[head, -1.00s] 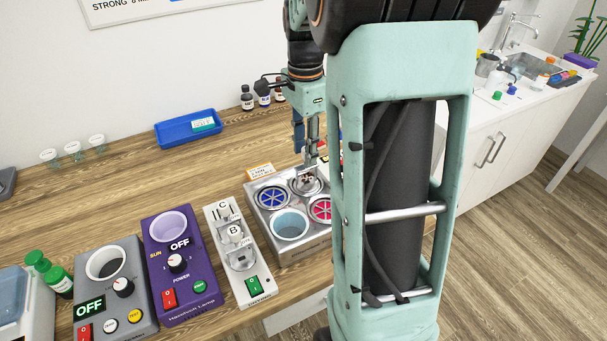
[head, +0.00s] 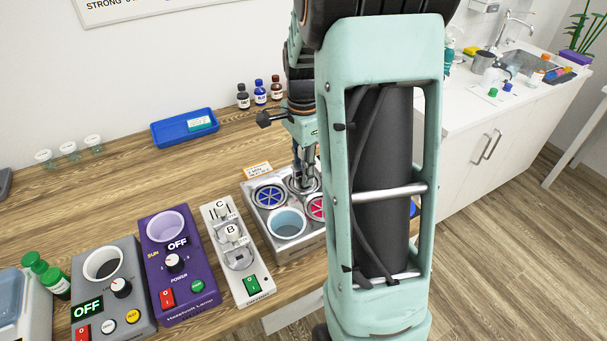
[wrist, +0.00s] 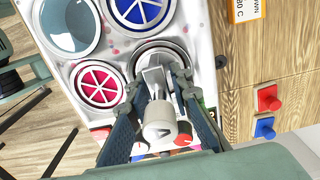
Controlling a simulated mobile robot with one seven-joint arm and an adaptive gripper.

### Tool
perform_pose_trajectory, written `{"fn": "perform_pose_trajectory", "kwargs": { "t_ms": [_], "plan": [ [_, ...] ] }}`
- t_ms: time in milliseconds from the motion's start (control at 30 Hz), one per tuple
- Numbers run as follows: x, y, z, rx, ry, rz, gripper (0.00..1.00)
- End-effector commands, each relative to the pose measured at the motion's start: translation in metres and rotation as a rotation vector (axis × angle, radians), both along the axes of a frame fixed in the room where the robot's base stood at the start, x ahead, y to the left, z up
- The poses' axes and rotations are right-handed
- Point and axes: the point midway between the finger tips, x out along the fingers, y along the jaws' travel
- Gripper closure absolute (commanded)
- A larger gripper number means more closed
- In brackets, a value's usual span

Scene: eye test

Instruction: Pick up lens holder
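The lens holder (wrist: 158,118) is a whitish cylinder marked with a letter A, with a pale metal bracket at its far end. In the wrist view it is between the two dark fingers of my gripper (wrist: 162,82). The fingers stand apart, one on each side of it, and look open; contact is not clear. The bracket end is over or in the upper right well of a metal block (wrist: 118,45). In the head view my gripper (head: 306,180) points down at that same well, and the holder is mostly hidden there.
The block's other wells show a blue-spoked disc (head: 269,196), a pink-spoked disc (head: 316,207) and a pale blue cup (head: 289,224). A white device (head: 236,255) with holders B and C stands to its left, beside a purple lamp unit (head: 176,262). A blue tray (head: 184,128) lies behind.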

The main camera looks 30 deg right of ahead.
Motion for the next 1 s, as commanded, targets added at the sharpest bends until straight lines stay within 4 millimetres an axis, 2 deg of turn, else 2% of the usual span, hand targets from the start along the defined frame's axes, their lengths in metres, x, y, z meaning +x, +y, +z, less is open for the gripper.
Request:
{"fn": "perform_pose_trajectory", "kwargs": {
  "t_ms": [33,133,167,700,867,1000],
  "plan": [
    [0.000,0.000,0.000,0.000,0.000,0.000,0.88],
    [0.000,0.000,0.000,0.000,0.000,0.000,0.99],
    [0.000,0.000,0.000,0.000,0.000,0.000,1.00],
    [0.000,0.000,0.003,0.000,-0.001,0.000,1.00],
    [0.000,0.000,0.014,0.000,-0.001,0.000,1.00],
    [0.001,0.000,0.030,-0.001,-0.001,0.000,1.00]
  ]
}}
